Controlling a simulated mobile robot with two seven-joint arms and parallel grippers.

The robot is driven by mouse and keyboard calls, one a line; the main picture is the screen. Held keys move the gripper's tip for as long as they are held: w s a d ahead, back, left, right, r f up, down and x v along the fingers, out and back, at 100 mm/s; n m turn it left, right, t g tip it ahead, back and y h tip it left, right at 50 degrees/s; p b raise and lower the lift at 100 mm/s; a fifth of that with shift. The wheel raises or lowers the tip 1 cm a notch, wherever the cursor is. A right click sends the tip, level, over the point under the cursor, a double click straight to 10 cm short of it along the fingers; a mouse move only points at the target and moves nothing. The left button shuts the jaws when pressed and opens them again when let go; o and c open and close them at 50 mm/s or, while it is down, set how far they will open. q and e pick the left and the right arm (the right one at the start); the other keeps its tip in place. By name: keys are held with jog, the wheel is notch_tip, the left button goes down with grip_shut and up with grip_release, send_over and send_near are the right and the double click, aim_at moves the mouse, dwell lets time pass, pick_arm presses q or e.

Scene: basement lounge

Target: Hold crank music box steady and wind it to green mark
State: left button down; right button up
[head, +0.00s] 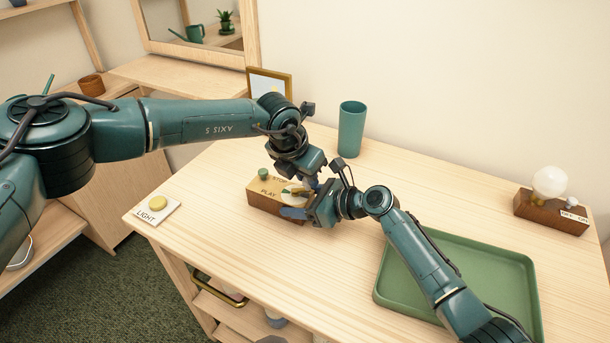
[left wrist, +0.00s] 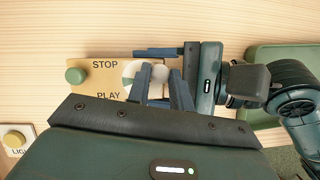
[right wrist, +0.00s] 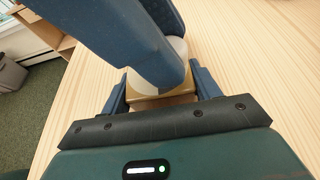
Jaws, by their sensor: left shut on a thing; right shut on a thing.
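The crank music box (head: 270,202) is a wooden block on the table, with a green knob (left wrist: 75,76) and the words STOP and PLAY on top. A round dial (left wrist: 131,76), part white and part green, shows beside them, partly hidden by my left fingers. My left gripper (left wrist: 160,76) reaches down over the dial and is shut on the crank; the crank is mostly hidden. In the right wrist view a pale round part (right wrist: 158,72) shows under the left fingers. My right gripper (right wrist: 160,92) is shut on the box's right end, one finger along each side.
A green tray (head: 470,242) lies at right under my right arm. A teal cup (head: 351,130) and a picture frame (head: 284,78) stand behind. A LIGHT button plate (head: 157,211) is at the left edge, and a bulb lamp (head: 549,190) at far right.

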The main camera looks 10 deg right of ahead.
pick_arm(q)
jog(key=shift+w+n, duration=0.15)
jog(key=shift+n, duration=0.35)
jog(key=c, duration=1.3)
grip_release()
jog(key=shift+o, duration=0.2)
